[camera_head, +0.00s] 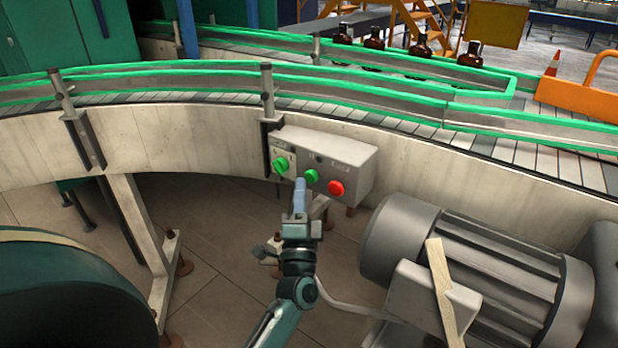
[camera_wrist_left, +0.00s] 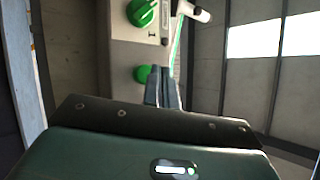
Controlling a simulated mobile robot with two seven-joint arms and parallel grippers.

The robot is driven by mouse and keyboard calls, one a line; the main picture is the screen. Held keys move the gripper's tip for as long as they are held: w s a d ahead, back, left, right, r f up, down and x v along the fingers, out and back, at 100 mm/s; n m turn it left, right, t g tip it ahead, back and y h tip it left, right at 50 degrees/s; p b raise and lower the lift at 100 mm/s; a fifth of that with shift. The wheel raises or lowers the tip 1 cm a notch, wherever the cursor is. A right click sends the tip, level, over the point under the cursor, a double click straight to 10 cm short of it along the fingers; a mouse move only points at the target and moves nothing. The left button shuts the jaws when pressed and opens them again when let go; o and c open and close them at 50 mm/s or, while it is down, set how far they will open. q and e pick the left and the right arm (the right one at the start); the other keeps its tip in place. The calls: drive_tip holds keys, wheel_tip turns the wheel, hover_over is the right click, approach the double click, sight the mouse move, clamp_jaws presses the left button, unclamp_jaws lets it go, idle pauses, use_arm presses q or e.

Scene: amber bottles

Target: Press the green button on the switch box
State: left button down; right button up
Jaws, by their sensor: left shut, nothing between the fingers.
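The pale grey switch box (camera_head: 350,152) is mounted on the side of the conveyor. Its front has a green rotary knob (camera_head: 281,165) at left, the green button (camera_head: 312,176) in the middle and a red button (camera_head: 336,188) at right. My left gripper (camera_head: 299,184) is shut and empty, its fingertips just left of and slightly below the green button. In the left wrist view the fingers (camera_wrist_left: 163,86) stand beside the green button (camera_wrist_left: 142,74), which is partly hidden, and the green knob (camera_wrist_left: 143,12) shows above. I cannot tell whether the fingertips touch the box.
A grey motor (camera_head: 460,260) stands to the right of my left arm, with a wooden strip (camera_head: 441,290) on it. The curved conveyor (camera_head: 190,150) passes behind. Several amber bottles (camera_head: 420,46) stand on the far belt. A dark green drum (camera_head: 70,295) is at lower left.

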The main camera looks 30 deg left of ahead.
use_arm(q)
drive_tip(key=shift+w, duration=0.35)
